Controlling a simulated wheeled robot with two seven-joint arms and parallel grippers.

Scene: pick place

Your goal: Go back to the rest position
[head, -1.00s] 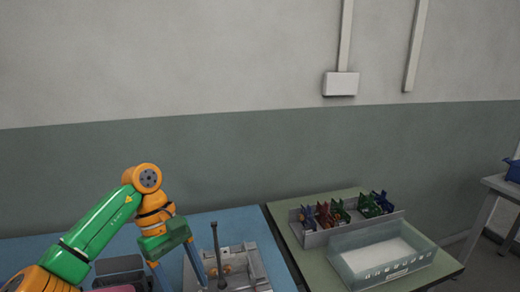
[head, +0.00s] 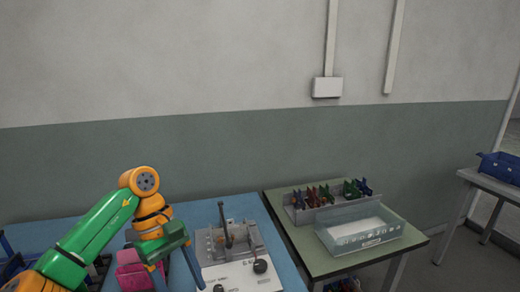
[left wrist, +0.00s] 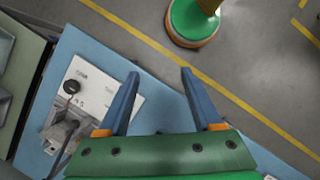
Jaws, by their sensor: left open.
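My left arm comes in from the left in the head view, over the blue table (head: 283,262). My left gripper (head: 178,284) points down, with its blue fingers spread. In the left wrist view the left gripper (left wrist: 160,75) is open with nothing between its fingers. Below it are the edge of the blue table (left wrist: 165,112) and the grey floor. My right gripper is not in view.
A grey device with a lever and white panel (head: 238,274) stands on the blue table, near a pink item (head: 133,272). A clear bin (head: 360,236) and a grey rack (head: 300,212) with several coloured parts stand on the green table (head: 315,264). Yellow lines cross the floor.

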